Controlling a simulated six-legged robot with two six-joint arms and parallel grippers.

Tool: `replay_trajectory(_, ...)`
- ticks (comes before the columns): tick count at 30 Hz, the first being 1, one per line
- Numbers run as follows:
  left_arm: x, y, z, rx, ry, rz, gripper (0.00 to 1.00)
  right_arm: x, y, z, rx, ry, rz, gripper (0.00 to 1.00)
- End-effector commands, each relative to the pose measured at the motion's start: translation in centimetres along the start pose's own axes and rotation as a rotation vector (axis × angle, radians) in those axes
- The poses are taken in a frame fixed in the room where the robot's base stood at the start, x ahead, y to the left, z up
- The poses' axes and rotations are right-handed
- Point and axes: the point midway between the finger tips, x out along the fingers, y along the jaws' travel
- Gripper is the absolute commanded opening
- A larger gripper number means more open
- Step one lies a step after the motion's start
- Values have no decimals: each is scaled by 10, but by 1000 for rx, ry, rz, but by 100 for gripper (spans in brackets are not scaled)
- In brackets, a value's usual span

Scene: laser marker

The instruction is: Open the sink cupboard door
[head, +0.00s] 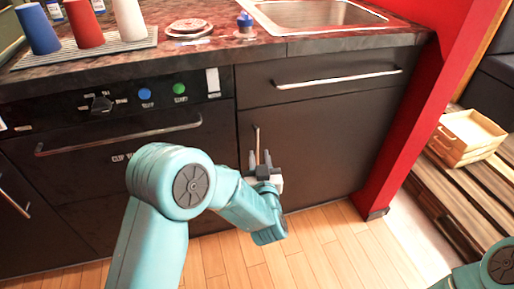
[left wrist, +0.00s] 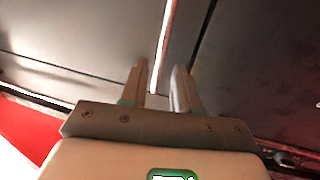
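The sink cupboard door (head: 318,148) is a dark panel below the sink, and it looks shut. Its handle (head: 257,140) is a thin upright metal bar near the door's left edge. My left gripper (head: 260,160) is in front of the lower part of this handle. In the left wrist view, the two fingers (left wrist: 159,85) are spread apart and the handle bar (left wrist: 166,40) shows between them, with a gap on either side. No contact with the bar can be made out. My right gripper is out of view.
Above the door is a drawer front with a horizontal handle (head: 340,78). An oven (head: 115,160) with a bar handle is to the left. A red wall post (head: 400,150) stands right of the door. The wooden floor (head: 320,245) in front is clear.

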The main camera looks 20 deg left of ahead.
Motion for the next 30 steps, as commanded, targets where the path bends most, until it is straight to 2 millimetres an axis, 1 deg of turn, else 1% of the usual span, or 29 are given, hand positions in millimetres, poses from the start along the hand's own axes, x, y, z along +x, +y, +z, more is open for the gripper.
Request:
replay_trajectory(1,12,-2,2,-1,2,-5,31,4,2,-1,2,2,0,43)
replay_trajectory(3,26,-2,2,-2,2,-3,31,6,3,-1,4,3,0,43)
replay_trajectory(6,42,-2,2,-1,1,-2,31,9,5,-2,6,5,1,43)
replay_trajectory(9,53,-1,1,0,1,-1,31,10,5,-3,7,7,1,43)
replay_trajectory(13,60,-1,0,0,0,0,31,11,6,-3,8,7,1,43)
replay_trajectory(20,61,-1,0,1,-1,1,31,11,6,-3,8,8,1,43)
replay_trajectory(21,61,-1,0,0,-1,1,28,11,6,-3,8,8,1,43)
replay_trajectory(23,61,-1,0,0,-1,1,8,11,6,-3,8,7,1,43)
replay_trajectory(24,60,-1,0,0,-1,1,0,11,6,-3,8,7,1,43)
replay_trajectory(30,60,-1,0,0,-1,1,0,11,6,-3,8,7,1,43)
